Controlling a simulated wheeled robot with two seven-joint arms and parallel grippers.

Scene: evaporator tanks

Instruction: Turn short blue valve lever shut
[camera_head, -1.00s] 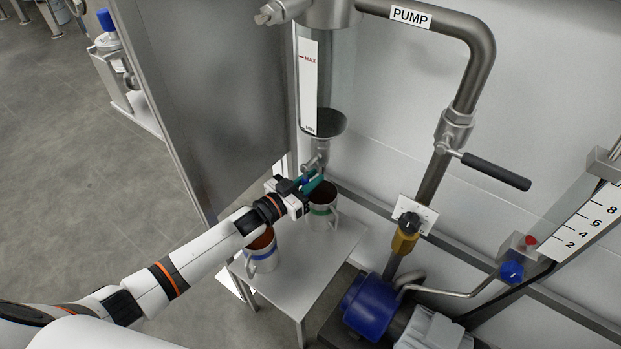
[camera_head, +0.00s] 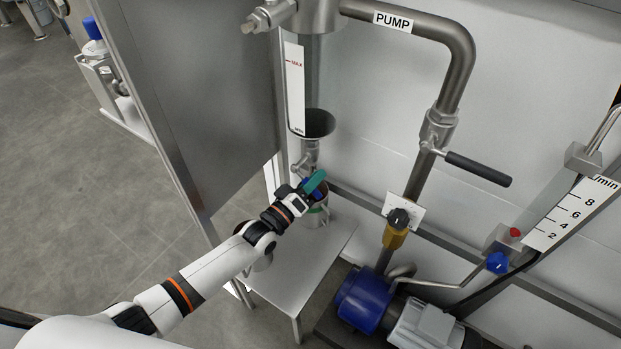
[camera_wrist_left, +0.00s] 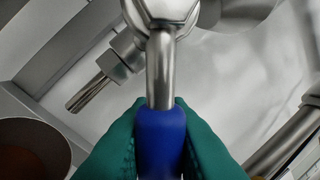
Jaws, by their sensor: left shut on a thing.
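The short blue valve lever (camera_wrist_left: 160,138) has a blue grip on a steel stem and hangs from a steel valve (camera_wrist_left: 165,12) in the left wrist view. My left gripper (camera_wrist_left: 161,150) has its green fingers on both sides of the blue grip, shut on it. In the head view my left gripper (camera_head: 314,184) is under the steel valve (camera_head: 306,158) at the bottom of the sight tube, and it hides most of the lever. My right gripper is not in view.
A mug (camera_head: 317,216) stands on the small table (camera_head: 310,262) just below my gripper; another is mostly hidden behind my arm. A steel panel (camera_head: 200,90) stands left. A pipe marked PUMP (camera_head: 455,75) with a black-handled lever (camera_head: 478,169) and a blue pump (camera_head: 362,299) are right.

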